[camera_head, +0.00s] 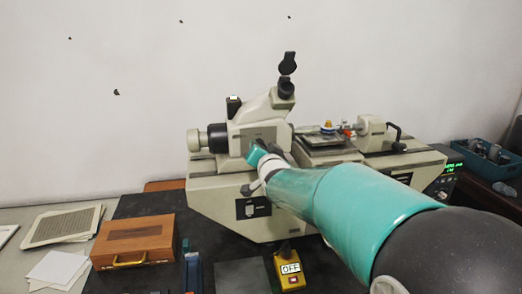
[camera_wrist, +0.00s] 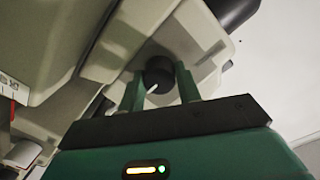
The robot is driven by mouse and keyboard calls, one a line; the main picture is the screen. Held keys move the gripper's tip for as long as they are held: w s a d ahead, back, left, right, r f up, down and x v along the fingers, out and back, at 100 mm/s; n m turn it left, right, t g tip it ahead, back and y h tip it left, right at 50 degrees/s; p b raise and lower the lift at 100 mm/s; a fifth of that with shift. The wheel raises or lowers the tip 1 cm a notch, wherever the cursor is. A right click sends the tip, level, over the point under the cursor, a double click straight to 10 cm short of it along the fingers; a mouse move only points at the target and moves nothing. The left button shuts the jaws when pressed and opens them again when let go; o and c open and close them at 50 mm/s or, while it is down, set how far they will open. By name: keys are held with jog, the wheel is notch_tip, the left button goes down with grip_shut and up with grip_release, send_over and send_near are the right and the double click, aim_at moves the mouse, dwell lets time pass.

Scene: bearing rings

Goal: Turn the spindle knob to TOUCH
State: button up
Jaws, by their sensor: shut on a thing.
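The spindle knob (camera_wrist: 158,73) is a round black knob with a white pointer line, on the beige underside of the machine in the wrist view. The pointer slants toward the lower left of that picture. My gripper (camera_wrist: 160,80) has one green finger on each side of the knob and is shut on it. In the head view my gripper (camera_head: 257,154) is against the front of the beige machine (camera_head: 215,192), below its eyepiece. The knob is hidden there behind my gripper. I cannot read a TOUCH mark in either view.
A wooden case (camera_head: 135,238) with a brass handle stands at the left. A yellow box (camera_head: 291,268) with a small display stands in front of the machine. A dark unit with green digits (camera_head: 449,184) and a blue crate (camera_head: 478,161) are at the right.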

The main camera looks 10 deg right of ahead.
jog(key=shift+f, duration=0.1)
dwell(0.3)
jog(key=o, duration=0.7)
jog(key=s, duration=1.4)
jog(key=shift+r, duration=0.45)
